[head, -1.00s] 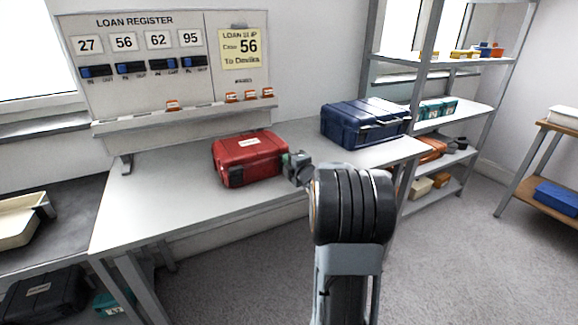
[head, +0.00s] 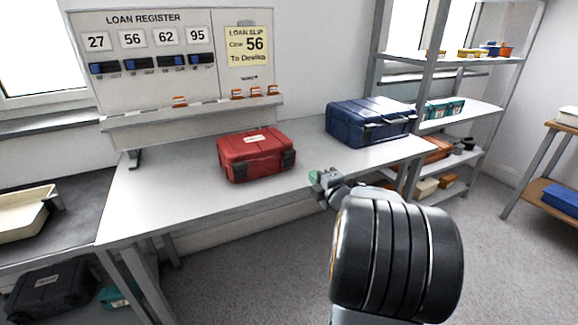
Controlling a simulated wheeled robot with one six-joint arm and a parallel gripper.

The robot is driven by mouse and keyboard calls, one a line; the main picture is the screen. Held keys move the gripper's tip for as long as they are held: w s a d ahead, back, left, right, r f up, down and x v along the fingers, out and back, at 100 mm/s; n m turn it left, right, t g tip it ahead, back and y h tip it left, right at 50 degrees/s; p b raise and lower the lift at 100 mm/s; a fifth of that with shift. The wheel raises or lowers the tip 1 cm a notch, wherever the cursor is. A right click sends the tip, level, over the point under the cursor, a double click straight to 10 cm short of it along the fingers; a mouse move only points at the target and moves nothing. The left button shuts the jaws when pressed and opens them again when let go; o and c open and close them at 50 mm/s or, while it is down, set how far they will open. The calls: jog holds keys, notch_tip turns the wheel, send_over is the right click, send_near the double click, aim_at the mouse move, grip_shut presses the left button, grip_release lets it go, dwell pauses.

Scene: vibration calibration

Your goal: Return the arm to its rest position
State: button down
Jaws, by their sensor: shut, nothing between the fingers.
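My gripper (head: 318,178) shows in the head view just right of the red case, over the front edge of the table. It is small and partly hidden behind my own dark, rounded arm link. Its fingers are shut and nothing shows between them. The red case (head: 240,148) lies closed on the white table (head: 165,195), apart from my gripper.
A blue case (head: 345,128) stands on the table's right end. The loan register board (head: 150,88) with sliders and orange tags stands behind. A metal shelf rack (head: 425,90) is at right. A cream tray (head: 22,225) lies at left. Carpet floor (head: 260,285) is open in front.

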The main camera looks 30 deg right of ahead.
jog(key=shift+s, duration=0.15)
jog(key=a+r+m+g+h+p, duration=0.3)
jog(key=a+r+m+g+p, duration=0.3)
jog(key=a+r+m+p, duration=0.5)
jog(key=s+a+r+m+g+y+p, duration=0.2)
jog(key=s+a+m+g+y+p, duration=0.2)
jog(key=s+a+g+p, duration=0.3)
jog(key=s+a+m+p, duration=0.1)
jog(key=s+a+p, duration=0.2)
jog(key=s+a, duration=0.3)
jog(key=shift+s+a+r+m+g+y+p, duration=0.2)
jog(key=shift+s+r+m+g+y+p, duration=0.15)
jog(key=shift+s+m+g, duration=0.1)
